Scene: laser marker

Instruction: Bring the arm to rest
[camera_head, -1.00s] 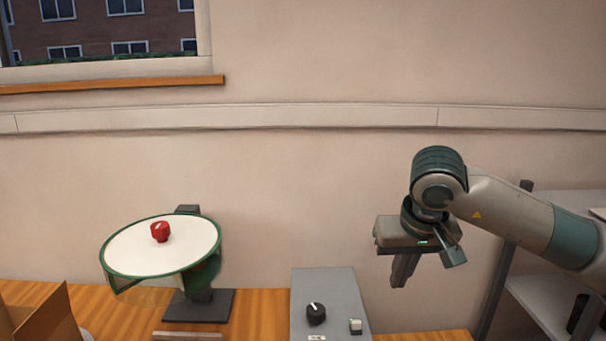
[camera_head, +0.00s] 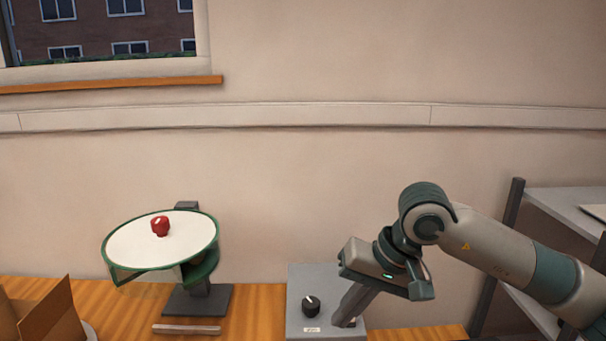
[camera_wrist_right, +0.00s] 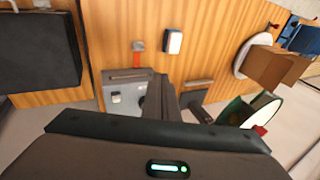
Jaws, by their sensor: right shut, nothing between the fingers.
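My right gripper (camera_head: 345,320) is shut and empty. In the head view its fingers point down and to the left, in front of the right part of the grey control box (camera_head: 300,278). I cannot tell whether the fingertips touch the box. The box carries a black knob (camera_head: 311,306); its small white button is hidden behind the fingers. In the right wrist view the shut fingers (camera_wrist_right: 160,95) overlap the grey box (camera_wrist_right: 120,75). My left gripper is not in view.
A white disc with a green rim (camera_head: 145,245) stands on a dark stand at the left, with a red knob (camera_head: 160,226) on it. An open cardboard box (camera_head: 45,315) is at the lower left. A grey shelf (camera_head: 570,205) stands at the right.

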